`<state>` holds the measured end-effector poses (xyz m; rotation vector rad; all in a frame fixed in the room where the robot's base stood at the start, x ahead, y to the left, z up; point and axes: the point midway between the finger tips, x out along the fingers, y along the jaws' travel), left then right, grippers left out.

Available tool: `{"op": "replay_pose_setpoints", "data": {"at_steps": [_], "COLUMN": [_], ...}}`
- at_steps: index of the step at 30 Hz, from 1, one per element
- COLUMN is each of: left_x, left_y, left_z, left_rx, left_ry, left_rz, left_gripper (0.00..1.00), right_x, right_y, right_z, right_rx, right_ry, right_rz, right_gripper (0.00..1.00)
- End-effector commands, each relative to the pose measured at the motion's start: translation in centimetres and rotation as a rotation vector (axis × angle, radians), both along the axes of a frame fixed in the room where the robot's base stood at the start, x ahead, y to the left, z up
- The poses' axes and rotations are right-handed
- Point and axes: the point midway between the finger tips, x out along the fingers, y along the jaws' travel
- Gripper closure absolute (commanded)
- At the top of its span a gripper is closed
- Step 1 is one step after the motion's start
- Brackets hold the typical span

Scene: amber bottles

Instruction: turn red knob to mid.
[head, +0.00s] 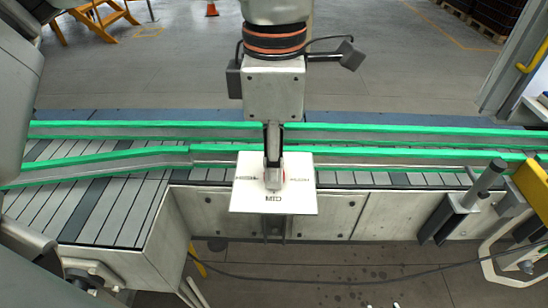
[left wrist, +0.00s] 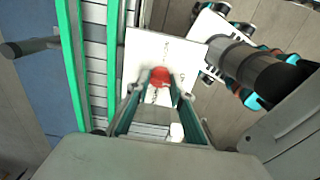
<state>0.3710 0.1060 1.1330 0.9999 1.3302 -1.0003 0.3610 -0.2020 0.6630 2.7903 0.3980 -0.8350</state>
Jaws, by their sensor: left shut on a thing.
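The red knob (left wrist: 160,77) shows in the left wrist view, between my left gripper's fingertips (left wrist: 159,84). It sits on a white panel (left wrist: 141,53). In the head view the panel (head: 243,202) stands at the front of the conveyor. It has a "MID" label (head: 273,198) near its front edge and smaller labels at left and right. My left gripper (head: 273,180) reaches down over the panel's middle, shut on the knob and hiding most of it. I cannot tell which way the knob points. My right gripper is not in view.
The conveyor (head: 110,205) runs behind the panel with green-topped guide rails (head: 400,131). A grey post on dark brackets (head: 461,205) stands to the right. A yellow part (head: 533,187) is at the right edge. A cable lies on the floor in front.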

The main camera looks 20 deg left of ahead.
Motion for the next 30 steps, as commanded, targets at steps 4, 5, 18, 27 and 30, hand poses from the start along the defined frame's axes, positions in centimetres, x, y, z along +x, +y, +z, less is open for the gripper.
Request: {"op": "replay_pose_setpoints", "data": {"at_steps": [4, 5, 18, 27, 30], "left_x": [0.1, 0.1, 0.1, 0.1, 0.1], "left_y": [-0.1, -0.1, 0.0, 0.0, -0.1], "left_z": [0.2, 0.2, 0.1, 1.2, 2.8], "left_rx": [-0.004, -0.004, -0.002, -0.003, -0.004], "left_ry": [-0.006, -0.006, -0.003, -0.005, -0.005], "left_rz": [-0.002, -0.002, -0.001, 0.0, 0.001], "left_gripper": [0.99, 0.99, 0.61, 0.61, 0.61], "right_x": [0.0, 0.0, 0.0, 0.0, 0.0], "right_y": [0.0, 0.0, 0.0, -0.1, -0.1], "right_z": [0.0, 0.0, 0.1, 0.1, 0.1], "right_rx": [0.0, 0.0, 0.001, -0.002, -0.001], "right_ry": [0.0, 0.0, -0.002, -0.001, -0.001], "right_rz": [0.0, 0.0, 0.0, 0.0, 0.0], "right_gripper": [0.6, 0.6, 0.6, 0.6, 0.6]}}
